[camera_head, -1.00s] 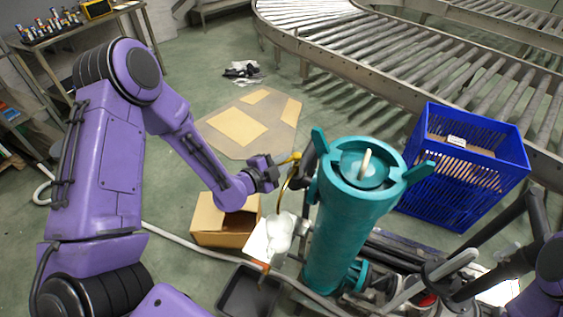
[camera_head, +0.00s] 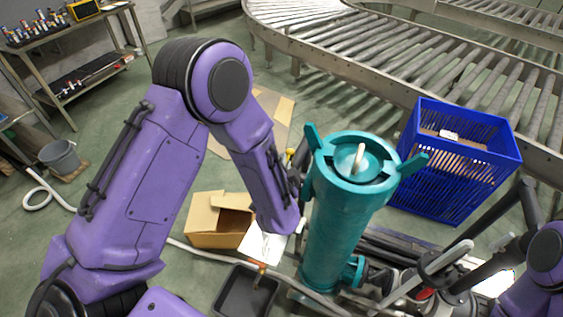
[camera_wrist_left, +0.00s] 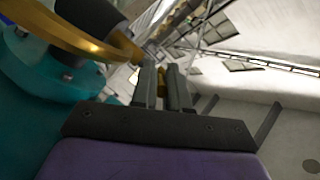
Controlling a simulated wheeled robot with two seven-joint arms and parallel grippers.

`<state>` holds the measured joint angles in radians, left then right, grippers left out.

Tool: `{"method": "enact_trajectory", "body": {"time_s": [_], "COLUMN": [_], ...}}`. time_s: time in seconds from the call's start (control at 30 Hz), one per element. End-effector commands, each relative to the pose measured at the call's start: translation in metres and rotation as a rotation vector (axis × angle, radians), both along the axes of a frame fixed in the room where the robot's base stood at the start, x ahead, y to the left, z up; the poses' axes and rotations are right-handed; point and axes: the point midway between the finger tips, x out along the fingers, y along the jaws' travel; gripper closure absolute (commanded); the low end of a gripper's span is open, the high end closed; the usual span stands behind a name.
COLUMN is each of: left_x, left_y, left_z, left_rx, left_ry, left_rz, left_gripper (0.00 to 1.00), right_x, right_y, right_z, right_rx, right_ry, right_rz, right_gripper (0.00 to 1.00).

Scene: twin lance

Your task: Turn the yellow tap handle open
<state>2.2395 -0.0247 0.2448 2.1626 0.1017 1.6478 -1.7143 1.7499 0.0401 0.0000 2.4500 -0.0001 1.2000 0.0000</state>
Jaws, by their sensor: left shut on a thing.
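The yellow tap handle (camera_head: 290,156) shows as a small yellow bit at the left side of the teal cylinder (camera_head: 337,220). In the left wrist view a small yellow piece of the handle (camera_wrist_left: 163,76) sits between the dark fingers of my left gripper (camera_wrist_left: 164,77), which are shut on it. In the head view my left gripper (camera_head: 297,178) is mostly hidden behind my purple forearm, close against the cylinder.
A blue crate (camera_head: 450,185) stands right of the cylinder. An open cardboard box (camera_head: 215,232) and a black tray (camera_head: 235,300) lie on the floor to the left. A hose (camera_head: 200,249) crosses the floor. A roller conveyor (camera_head: 400,75) curves behind.

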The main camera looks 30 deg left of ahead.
Motion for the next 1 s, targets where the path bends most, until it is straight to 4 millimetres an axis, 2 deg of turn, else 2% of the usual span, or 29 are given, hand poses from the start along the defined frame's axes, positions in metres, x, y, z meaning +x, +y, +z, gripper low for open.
{"method": "enact_trajectory", "body": {"time_s": [0.47,0.5,0.57,0.87,1.0], "left_x": [0.002,0.002,0.002,0.000,-0.016], "left_y": [-0.002,-0.002,-0.002,-0.001,-0.010], "left_z": [0.002,0.002,0.002,0.001,0.004], "left_rx": [-0.002,-0.002,-0.002,0.000,0.001], "left_ry": [-0.006,-0.006,-0.006,-0.003,-0.003], "left_rz": [0.011,0.011,0.011,0.012,0.009], "left_gripper": [1.00,0.79,0.60,0.60,0.60], "right_x": [0.000,0.000,0.000,0.000,0.000], "right_y": [0.000,0.000,0.000,0.000,0.000], "right_z": [0.001,0.001,0.001,0.000,-0.004], "right_rx": [0.000,0.000,0.000,0.000,0.000], "right_ry": [0.000,0.000,0.000,0.000,0.000], "right_rz": [0.000,0.000,0.000,0.000,0.000], "right_gripper": [0.57,0.57,0.57,0.57,0.57]}}
